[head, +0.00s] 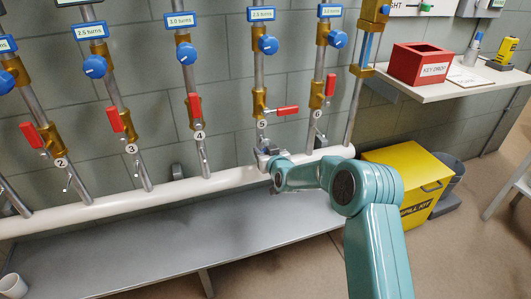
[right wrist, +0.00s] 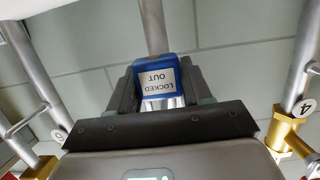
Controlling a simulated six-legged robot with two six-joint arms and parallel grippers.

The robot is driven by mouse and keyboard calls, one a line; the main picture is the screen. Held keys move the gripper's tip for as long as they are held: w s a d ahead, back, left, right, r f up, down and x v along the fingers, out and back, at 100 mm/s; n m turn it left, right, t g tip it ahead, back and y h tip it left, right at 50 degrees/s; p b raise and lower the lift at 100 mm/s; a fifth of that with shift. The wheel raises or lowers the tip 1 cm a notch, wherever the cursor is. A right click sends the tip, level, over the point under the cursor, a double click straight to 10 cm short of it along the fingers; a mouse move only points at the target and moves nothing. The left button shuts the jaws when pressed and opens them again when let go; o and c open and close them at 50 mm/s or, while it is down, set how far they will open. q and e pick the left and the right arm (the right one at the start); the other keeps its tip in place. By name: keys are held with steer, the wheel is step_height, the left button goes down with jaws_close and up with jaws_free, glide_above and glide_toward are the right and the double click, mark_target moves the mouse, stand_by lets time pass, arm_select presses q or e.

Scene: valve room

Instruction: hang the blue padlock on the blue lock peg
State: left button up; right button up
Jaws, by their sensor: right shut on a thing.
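The blue padlock (right wrist: 160,78), with a white "LOCKED OUT" label reading upside down, is between the fingers of my right gripper (right wrist: 155,92) in the right wrist view. In the head view my right gripper (head: 266,158) is low at pipe 5 (head: 258,75), just above the white horizontal pipe (head: 180,192). The padlock is not clear there. The red handle of pipe 5 (head: 288,110) lies crosswise. I cannot pick out the blue lock peg; my gripper and arm cover the lower part of pipe 5. My left gripper is out of view.
Pipes 4 (head: 189,75) and 6 (head: 318,70) stand either side, their red handles along the pipes. A grey shelf (head: 180,235) runs below. A yellow spill kit box (head: 405,180) is at right. A red key drop box (head: 420,65) stands on a wall shelf.

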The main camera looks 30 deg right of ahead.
stand_by(0.4)
steer(key=f+b+v, duration=0.1)
steer(key=b+v, duration=0.1)
steer(key=v, duration=0.5)
steer(key=shift+s+f, duration=0.3)
steer(key=shift+s, duration=0.05)
stand_by(0.5)
steer(key=shift+a, duration=0.1)
stand_by(1.4)
